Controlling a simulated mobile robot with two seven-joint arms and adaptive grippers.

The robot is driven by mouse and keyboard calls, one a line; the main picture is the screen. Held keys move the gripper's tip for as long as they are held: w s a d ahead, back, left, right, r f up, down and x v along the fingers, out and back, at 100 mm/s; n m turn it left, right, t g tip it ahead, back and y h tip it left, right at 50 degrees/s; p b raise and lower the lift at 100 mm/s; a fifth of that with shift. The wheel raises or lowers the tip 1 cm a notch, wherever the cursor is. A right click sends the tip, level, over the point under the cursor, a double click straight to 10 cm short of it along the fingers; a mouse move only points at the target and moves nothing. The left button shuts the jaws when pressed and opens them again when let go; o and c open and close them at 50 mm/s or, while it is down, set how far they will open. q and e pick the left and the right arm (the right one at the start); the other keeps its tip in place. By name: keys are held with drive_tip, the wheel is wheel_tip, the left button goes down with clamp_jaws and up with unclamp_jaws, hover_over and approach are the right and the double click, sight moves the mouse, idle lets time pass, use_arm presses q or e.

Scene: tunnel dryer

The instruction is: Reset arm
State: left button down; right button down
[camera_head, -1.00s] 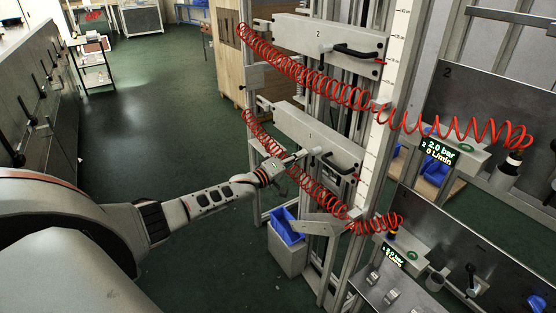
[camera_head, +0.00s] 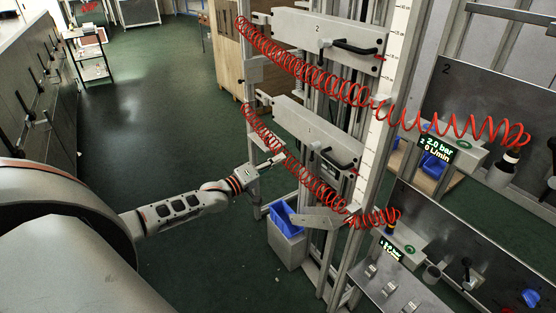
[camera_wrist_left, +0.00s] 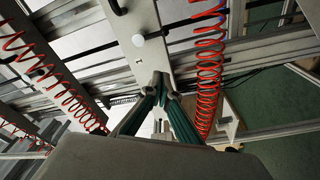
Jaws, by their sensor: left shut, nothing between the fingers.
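My left gripper (camera_head: 276,162) is in front of the lower grey panel (camera_head: 290,124), just left of its black handle (camera_head: 339,162). In the left wrist view the two green-sided fingers (camera_wrist_left: 163,84) come together at their tips with nothing between them. Behind the tips the grey panel (camera_wrist_left: 138,61) shows with a white round knob (camera_wrist_left: 138,40) and part of a black handle (camera_wrist_left: 116,6). I cannot tell the exact gap to the panel, but the tips look apart from the knob. My right gripper is not in view.
Red coiled hoses (camera_head: 300,72) hang across the front of the frame; one also hangs close by in the left wrist view (camera_wrist_left: 208,80). An upper panel (camera_head: 290,35) sits above. A blue bin (camera_head: 285,221) stands on a grey box below.

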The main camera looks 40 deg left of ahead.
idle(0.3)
use_arm(q)
drive_tip(key=s+d+f+m+g, duration=0.3)
drive_tip(key=s+d+f+m, duration=0.2)
drive_tip(key=s+d+f, duration=0.6)
drive_tip(key=s+d+f+m+g, duration=0.2)
drive_tip(key=s+d+f+m, duration=0.3)
drive_tip(key=s+d+f, duration=0.5)
drive_tip(key=s+d+m+g+y, duration=0.2)
drive_tip(key=s+d+m, duration=0.1)
drive_tip(key=s, duration=0.9)
drive_tip(key=shift+s+d+m, duration=0.2)
drive_tip(key=shift+s+m, duration=0.1)
drive_tip(key=shift+m, duration=0.1)
drive_tip(key=shift+f, duration=0.1)
